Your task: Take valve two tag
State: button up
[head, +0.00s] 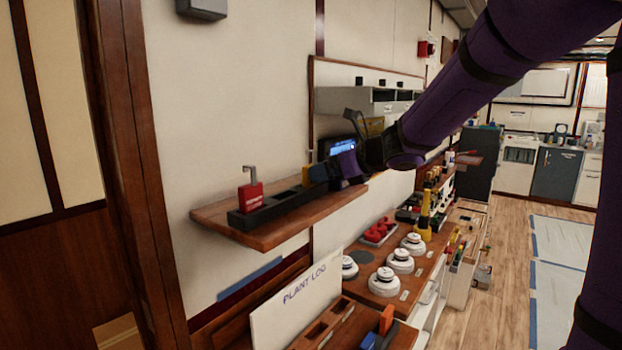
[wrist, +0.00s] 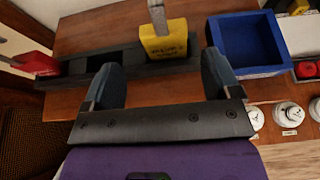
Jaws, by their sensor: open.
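A yellow padlock-shaped tag (wrist: 163,42) with a grey shackle stands upright in a black slotted rack (wrist: 123,58) on a wooden shelf. Its lettering is too blurred to read surely. In the head view the tag (head: 315,173) shows at the right end of the rack (head: 262,212), partly hidden by my gripper. My gripper (wrist: 160,78) is open, its two fingers pointing toward the tag, one to each side of it in the picture. Nothing is between the fingers; the tag appears just beyond the tips. In the head view my gripper (head: 335,170) is over the shelf's right part.
A red tag (head: 252,197) stands in the rack's left end, with empty slots between. A blue open box (wrist: 248,42) is right of the yellow tag. The wooden shelf (head: 275,236) juts from the wall. Below it are white round detectors (head: 384,280) and a PLANT LOG board (head: 297,305).

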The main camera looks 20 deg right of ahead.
aim_at(319, 186)
jog(key=x, duration=0.3)
jog(key=shift+w+d+f, duration=0.15)
jog(key=shift+w, duration=0.3)
jog(key=shift+w+a+f, duration=0.25)
jog(key=shift+w+a, duration=0.15)
jog(key=shift+w, duration=0.05)
jog(key=c, duration=1)
